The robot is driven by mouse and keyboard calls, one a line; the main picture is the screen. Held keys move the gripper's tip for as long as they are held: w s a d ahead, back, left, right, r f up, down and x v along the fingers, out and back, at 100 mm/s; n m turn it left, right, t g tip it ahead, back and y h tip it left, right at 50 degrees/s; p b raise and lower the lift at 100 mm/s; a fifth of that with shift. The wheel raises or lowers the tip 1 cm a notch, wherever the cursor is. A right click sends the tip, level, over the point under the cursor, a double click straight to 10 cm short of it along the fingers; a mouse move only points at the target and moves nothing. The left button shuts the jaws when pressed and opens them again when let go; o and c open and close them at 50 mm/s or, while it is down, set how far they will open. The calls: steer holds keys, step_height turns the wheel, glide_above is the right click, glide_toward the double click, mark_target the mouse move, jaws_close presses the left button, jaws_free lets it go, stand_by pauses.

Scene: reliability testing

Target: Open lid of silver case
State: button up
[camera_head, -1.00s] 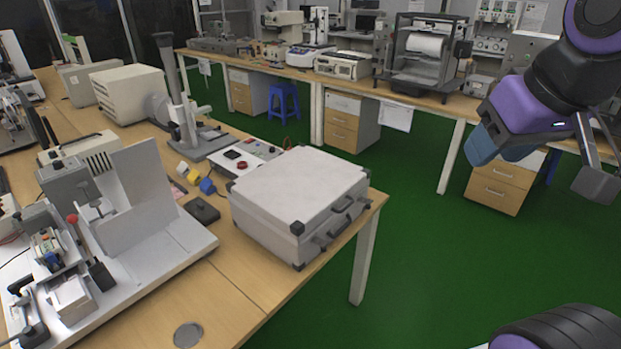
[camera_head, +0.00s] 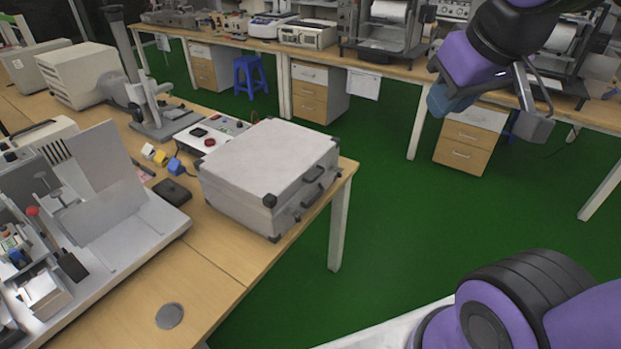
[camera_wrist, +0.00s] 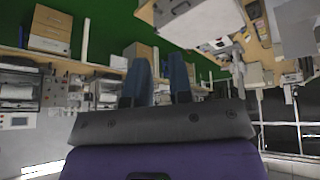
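The silver case (camera_head: 270,165) stands shut on the near wooden table, at its right corner. Its lid is down, and its handle and latches show on the side facing right. My gripper (camera_head: 447,100) hangs in the air at the upper right of the head view, well apart from the case and past the table's edge. In the wrist view, the two blue fingers of my gripper (camera_wrist: 161,80) stand apart with nothing between them. A pale box at the top of the wrist view looks like the case, partly cut off.
The near table (camera_head: 225,255) holds a metal test rig (camera_head: 95,225) left of the case, a black box (camera_head: 172,191) and a control panel (camera_head: 212,134) close by. A blue stool (camera_head: 250,75) stands behind. Green floor (camera_head: 400,215) right of the table is clear.

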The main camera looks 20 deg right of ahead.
steer(key=w+d+f+n+t, duration=0.15)
steer(key=w+f+n, duration=0.3)
steer(key=w, duration=0.45)
steer(key=w+d+f+n+t, duration=0.1)
steer(key=w+d+f+n, duration=0.1)
steer(key=w+f+n, duration=0.45)
steer(key=w+d+f+n+t, duration=0.1)
steer(key=w+d+f+n, duration=0.15)
steer(key=w, duration=0.75)
steer(key=n+t+y, duration=0.1)
steer(key=n+y, duration=0.3)
steer(key=n, duration=0.3)
glide_toward(318, 175)
steer(key=w+d+r, duration=0.2)
steer(key=d+r, duration=0.4)
steer(key=r, duration=0.1)
step_height(318, 175, down, 11)
steer(key=s+a+n+t+y, duration=0.2)
steer(key=a+n+y, duration=0.1)
steer(key=n+y, duration=0.25)
steer(key=shift+m, duration=0.5)
steer(key=x, duration=1)
steer(key=shift+c, duration=0.2)
jaws_close()
